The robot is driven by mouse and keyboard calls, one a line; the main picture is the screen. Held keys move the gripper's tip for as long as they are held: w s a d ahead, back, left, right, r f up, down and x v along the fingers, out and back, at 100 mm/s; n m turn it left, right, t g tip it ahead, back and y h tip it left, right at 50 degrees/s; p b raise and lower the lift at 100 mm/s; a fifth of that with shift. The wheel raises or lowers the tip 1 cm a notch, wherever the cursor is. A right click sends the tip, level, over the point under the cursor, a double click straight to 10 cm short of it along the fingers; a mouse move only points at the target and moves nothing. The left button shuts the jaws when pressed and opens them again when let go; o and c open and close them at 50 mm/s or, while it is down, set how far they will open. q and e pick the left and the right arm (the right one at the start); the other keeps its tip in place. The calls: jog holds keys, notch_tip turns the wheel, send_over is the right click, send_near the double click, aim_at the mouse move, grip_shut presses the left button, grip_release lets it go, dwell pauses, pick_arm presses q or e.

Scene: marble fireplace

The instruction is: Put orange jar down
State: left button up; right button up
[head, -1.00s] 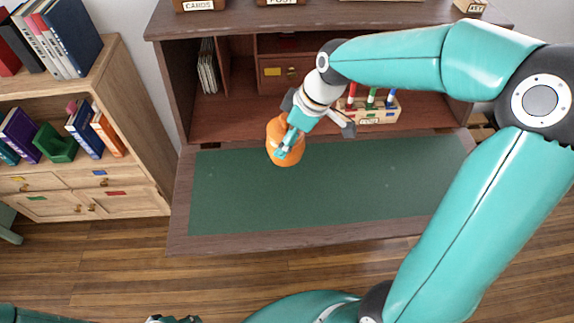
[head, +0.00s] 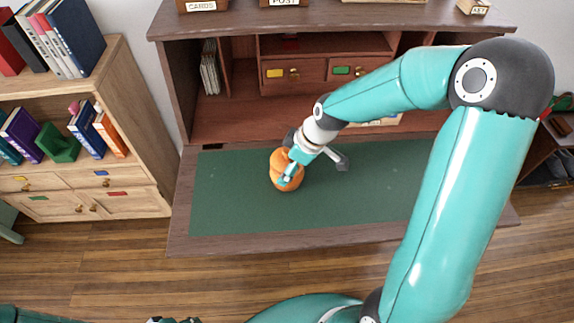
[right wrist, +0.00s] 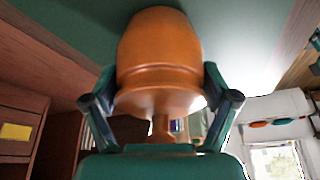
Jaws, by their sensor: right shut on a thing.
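The orange jar (head: 284,177) is over the green writing surface (head: 370,190) of the open desk, left of its middle. My right gripper (head: 291,172) is shut on the jar, with a finger on its near side. In the right wrist view the jar (right wrist: 160,60) sits between the two fingers (right wrist: 162,95), its far end close to the green surface. I cannot tell whether it touches. Only the top of my left gripper (head: 174,320) shows at the bottom edge of the head view.
The green surface is otherwise clear. Behind it are desk cubbies with small drawers (head: 293,71) and upright papers (head: 210,70). A wooden pen holder (head: 378,122) is mostly behind my right arm. A bookcase (head: 145,150) stands at the left.

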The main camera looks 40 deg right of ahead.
jog(key=o, duration=1.2)
jog(key=shift+f, duration=0.1)
jog(key=v, duration=1.2)
